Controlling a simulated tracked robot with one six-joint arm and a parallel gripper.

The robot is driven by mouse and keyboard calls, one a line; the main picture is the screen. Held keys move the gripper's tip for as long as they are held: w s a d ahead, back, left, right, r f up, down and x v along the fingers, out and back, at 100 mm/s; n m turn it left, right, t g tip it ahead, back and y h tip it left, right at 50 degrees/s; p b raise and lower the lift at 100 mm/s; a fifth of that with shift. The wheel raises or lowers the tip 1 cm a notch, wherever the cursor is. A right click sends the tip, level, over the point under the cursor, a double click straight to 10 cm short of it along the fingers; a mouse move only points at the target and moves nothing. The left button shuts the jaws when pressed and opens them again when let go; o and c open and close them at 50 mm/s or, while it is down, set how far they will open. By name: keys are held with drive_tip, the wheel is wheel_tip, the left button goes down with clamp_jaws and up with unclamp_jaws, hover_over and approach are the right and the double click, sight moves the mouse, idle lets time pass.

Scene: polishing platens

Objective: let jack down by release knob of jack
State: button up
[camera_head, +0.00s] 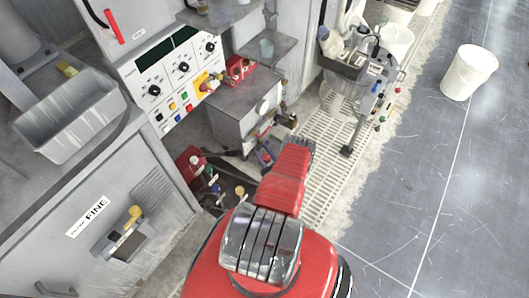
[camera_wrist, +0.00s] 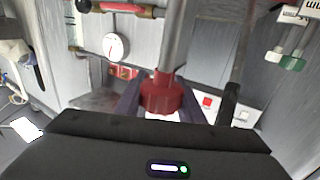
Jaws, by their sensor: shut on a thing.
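In the wrist view, my gripper (camera_wrist: 160,104) has its two dark fingers on either side of a red knob (camera_wrist: 162,90). It is shut on this knob, which sits at the lower end of a grey rod (camera_wrist: 173,40). The knob's underside is hidden by my gripper's body. In the head view, my red arm reaches toward the low grey cabinet (camera_head: 242,105) and covers most of my gripper and the knob. I cannot make out the jack as a whole in either view.
A round white gauge (camera_wrist: 116,46) and a red-ended pipe (camera_wrist: 120,8) are close by at the upper left of the wrist view. In the head view, a wheeled stand (camera_head: 347,85) is beyond the arm, and a white bucket (camera_head: 468,72) stands on open floor at right.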

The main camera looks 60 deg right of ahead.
drive_tip(key=shift+s, duration=0.1)
drive_tip(key=o, duration=1)
drive_tip(key=shift+o, duration=0.2)
drive_tip(key=v, duration=1.3)
drive_tip(key=shift+s+a, duration=0.3)
drive_tip(key=shift+f, duration=0.1)
